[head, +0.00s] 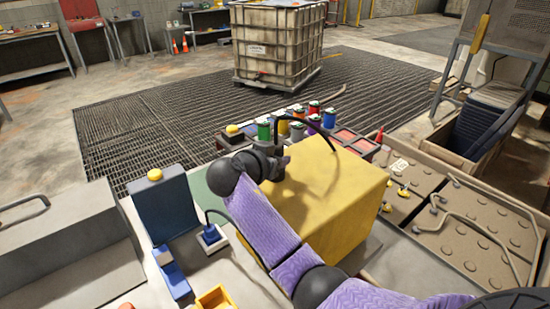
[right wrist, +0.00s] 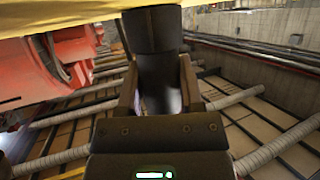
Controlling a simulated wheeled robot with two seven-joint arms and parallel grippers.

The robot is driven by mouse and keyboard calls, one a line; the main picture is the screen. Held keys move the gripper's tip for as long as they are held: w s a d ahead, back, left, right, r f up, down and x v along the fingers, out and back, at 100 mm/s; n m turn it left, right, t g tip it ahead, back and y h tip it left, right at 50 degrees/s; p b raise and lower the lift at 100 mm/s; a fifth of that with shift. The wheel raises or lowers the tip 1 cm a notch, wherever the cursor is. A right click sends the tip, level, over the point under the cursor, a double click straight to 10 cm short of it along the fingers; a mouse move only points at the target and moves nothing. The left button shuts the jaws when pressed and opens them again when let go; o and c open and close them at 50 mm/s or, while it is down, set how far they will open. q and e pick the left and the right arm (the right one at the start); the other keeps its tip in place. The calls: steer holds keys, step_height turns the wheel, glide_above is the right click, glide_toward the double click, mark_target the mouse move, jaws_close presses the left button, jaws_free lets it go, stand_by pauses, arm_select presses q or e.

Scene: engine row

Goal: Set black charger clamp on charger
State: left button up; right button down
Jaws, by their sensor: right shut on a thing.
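The charger is a large yellow box (head: 345,195) in the middle of the head view, behind and right of my purple right arm. My right gripper (head: 281,157) is at the box's far left upper edge, shut on the black charger clamp. In the right wrist view, the dark clamp (right wrist: 155,80) stands between the two fingers of the gripper (right wrist: 158,92), close to the yellow charger (right wrist: 50,15) along the top. A black cable (head: 303,119) arcs from near the gripper over the box. Contact between clamp and box cannot be told. My left gripper is out of view.
Several coloured cans (head: 297,128) stand behind the charger. Left are a blue block with a yellow knob (head: 165,207), a small blue box with a cable (head: 211,237) and a grey toolbox (head: 65,255). A battery tray (head: 465,220) lies to the right.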

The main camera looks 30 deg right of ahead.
steer(key=shift+c, duration=1.2)
jaws_free()
steer(key=shift+s+a+r, duration=0.1)
steer(key=shift+a+r, duration=0.1)
steer(key=shift+a, duration=0.1)
steer(key=p+v, duration=0.1)
steer(key=v, duration=1)
steer(key=shift+s+a+r, duration=0.1)
steer(key=shift+r, duration=0.05)
